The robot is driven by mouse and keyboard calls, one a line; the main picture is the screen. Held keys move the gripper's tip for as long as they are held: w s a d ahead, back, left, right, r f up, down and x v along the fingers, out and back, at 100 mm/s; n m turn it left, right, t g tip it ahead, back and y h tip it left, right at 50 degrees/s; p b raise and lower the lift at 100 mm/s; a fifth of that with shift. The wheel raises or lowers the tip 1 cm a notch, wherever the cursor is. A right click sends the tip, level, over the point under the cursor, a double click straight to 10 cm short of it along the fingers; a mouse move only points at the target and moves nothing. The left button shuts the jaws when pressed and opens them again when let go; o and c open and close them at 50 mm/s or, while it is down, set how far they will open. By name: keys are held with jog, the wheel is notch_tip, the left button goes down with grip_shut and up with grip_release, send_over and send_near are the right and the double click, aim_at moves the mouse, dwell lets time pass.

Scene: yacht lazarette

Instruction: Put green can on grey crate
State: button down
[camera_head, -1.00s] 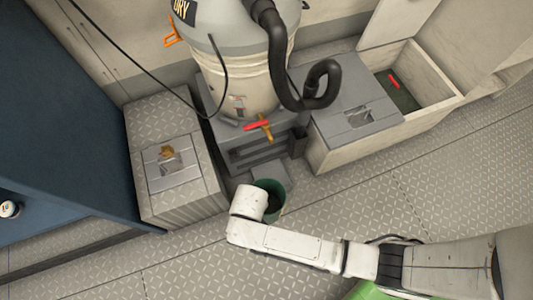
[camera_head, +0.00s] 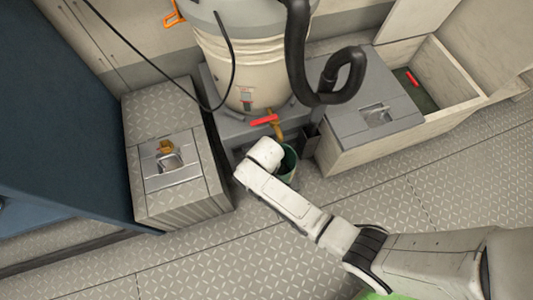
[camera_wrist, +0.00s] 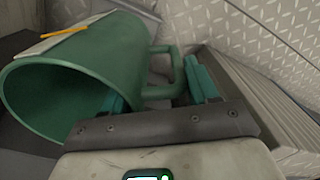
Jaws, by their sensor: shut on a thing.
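The green can (camera_head: 291,166) is a dark green, open-topped vessel. In the head view it is partly hidden behind my white wrist, in front of the grey stand under the drum. In the wrist view the can (camera_wrist: 125,50) is large at left, its mouth toward the lower left and its handle between my teal finger pads. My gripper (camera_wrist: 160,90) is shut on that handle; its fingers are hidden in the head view. A grey stand (camera_head: 222,128) sits under the drum; a grey diamond-plate box (camera_head: 163,105) stands left of it. I cannot tell which is the grey crate.
A large pale drum (camera_head: 235,60) has a red-handled tap (camera_head: 264,120) and a black hose (camera_head: 345,85). An open pale locker (camera_head: 460,85) holds a red item. A blue panel (camera_head: 60,130) is at left. The plate floor (camera_head: 440,180) at right is clear.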

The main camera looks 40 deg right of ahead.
jog(key=shift+w+d+f+b, duration=0.25)
jog(key=shift+d+f+b, duration=0.05)
jog(key=shift+f, duration=0.2)
jog(key=shift+w+d+f+b, duration=0.25)
jog(key=shift+d+f+b, duration=0.05)
jog(key=shift+f, duration=0.2)
jog(key=shift+d+f+b, duration=0.1)
jog(key=shift+f+b, duration=0.75)
jog(key=shift+f, duration=0.65)
jog(key=shift+c, duration=1.4)
grip_release()
notch_tip(320, 180, up, 12)
jog(key=p, duration=0.6)
jog(key=shift+d, duration=0.15)
